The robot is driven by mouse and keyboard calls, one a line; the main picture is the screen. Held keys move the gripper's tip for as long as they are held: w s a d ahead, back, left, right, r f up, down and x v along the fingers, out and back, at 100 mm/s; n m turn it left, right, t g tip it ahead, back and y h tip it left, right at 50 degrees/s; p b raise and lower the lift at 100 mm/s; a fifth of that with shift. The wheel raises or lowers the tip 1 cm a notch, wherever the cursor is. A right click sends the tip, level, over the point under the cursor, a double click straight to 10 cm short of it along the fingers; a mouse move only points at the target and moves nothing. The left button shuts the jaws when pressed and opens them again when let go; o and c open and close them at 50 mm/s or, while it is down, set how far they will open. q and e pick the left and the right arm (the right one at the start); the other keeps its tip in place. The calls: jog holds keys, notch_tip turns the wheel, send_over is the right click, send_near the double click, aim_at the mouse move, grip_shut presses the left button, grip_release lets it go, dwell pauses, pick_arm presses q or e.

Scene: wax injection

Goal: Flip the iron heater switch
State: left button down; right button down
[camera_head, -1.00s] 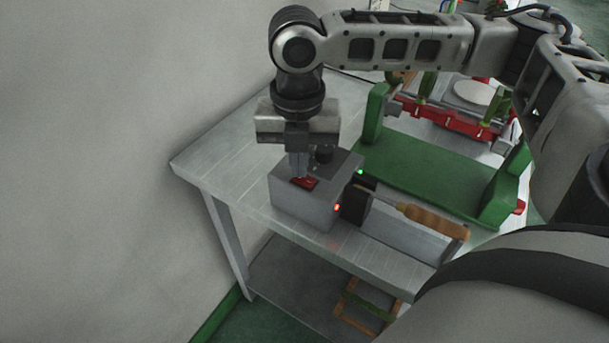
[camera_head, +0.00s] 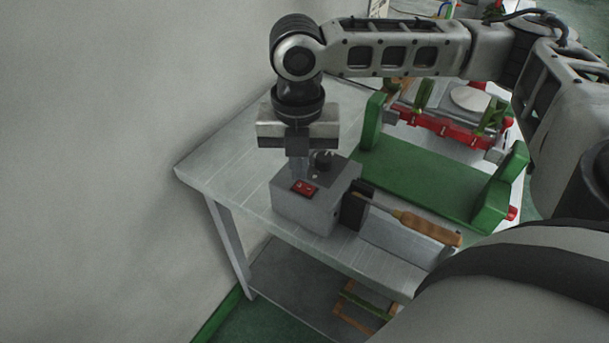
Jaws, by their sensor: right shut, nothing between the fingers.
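The iron heater is a grey box (camera_head: 310,208) near the left end of the metal table. Its red rocker switch (camera_head: 304,188) is on the top face, and a black knob (camera_head: 323,161) stands behind it. No indicator light glows on the box. My right gripper (camera_head: 299,174) points straight down with its fingers shut and empty, just behind the switch. I cannot tell whether the fingertips touch the box. An iron with a wooden handle (camera_head: 430,227) rests at a black holder (camera_head: 355,207) on the box's right side. My left gripper is not in view.
A green fixture (camera_head: 425,180) stands to the right on the table (camera_head: 225,160), with a red clamp assembly (camera_head: 440,124) behind it. A wooden frame (camera_head: 360,308) lies on the lower shelf. The table's left end is clear. A plain wall is at the left.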

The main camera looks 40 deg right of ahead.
aim_at(299, 184)
jog(key=shift+r+p, duration=1.35)
jog(key=shift+r, duration=0.2)
jog(key=shift+r+b, duration=0.1)
jog(key=shift+b, duration=0.2)
jog(key=shift+r, duration=0.75)
